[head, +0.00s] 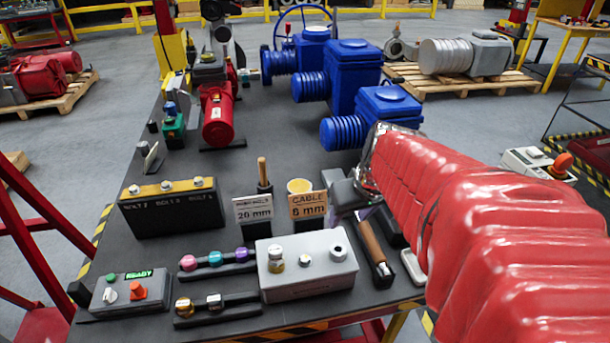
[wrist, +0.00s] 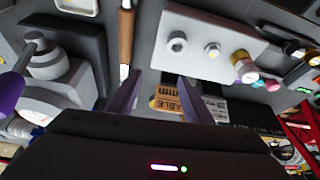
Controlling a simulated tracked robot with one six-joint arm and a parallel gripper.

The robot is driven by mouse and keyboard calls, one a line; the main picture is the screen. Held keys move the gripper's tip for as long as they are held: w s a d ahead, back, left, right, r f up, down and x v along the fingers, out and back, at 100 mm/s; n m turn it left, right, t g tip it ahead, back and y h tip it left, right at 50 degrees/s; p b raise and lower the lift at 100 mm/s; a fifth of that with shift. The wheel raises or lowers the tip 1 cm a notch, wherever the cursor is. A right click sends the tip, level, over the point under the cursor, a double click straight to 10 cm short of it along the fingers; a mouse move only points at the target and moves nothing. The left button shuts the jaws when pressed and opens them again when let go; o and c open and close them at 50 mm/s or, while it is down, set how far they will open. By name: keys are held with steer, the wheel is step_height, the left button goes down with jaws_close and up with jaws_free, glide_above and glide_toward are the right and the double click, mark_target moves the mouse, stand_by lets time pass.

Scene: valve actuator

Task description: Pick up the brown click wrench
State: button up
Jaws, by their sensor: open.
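A wrench with a brown handle (head: 373,243), which I take as the click wrench, lies in a dark holder at the right front of the bench. Its handle also shows in the wrist view (wrist: 126,38), upper left of centre. My gripper (wrist: 159,76) is open, with two purple fingers and nothing between them. The left fingertip is close to the near end of the brown handle in the picture; I cannot tell whether they touch. In the head view my gripper (head: 352,196) is beside the wrench's far end, partly hidden by my red arm.
A light grey block with fittings (head: 305,265) stands left of the wrench. The "CABLE 8 mm" sign (head: 308,205) and "20 mm" sign (head: 253,208) stand behind it. Another brown-handled tool (head: 262,172) is upright there. Blue actuators (head: 355,75) stand farther back.

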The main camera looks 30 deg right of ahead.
steer(key=m, duration=0.1)
glide_toward(367, 228)
steer(key=s+r, duration=0.1)
steer(key=r, duration=0.1)
steer(key=shift+s+a, duration=0.2)
steer(key=shift+f, duration=0.1)
steer(key=x, duration=0.7)
steer(key=shift+w+f, duration=0.1)
steer(key=shift+f, duration=0.1)
steer(key=shift+w+d+f, duration=0.1)
steer(key=shift+w+f, duration=0.1)
steer(key=shift+f, duration=0.35)
steer(key=shift+f, duration=0.1)
steer(key=shift+w+x, duration=0.15)
steer(key=shift+x, duration=1.1)
steer(key=shift+w+x, duration=0.15)
steer(key=shift+x, duration=1.1)
steer(key=shift+d, duration=0.1)
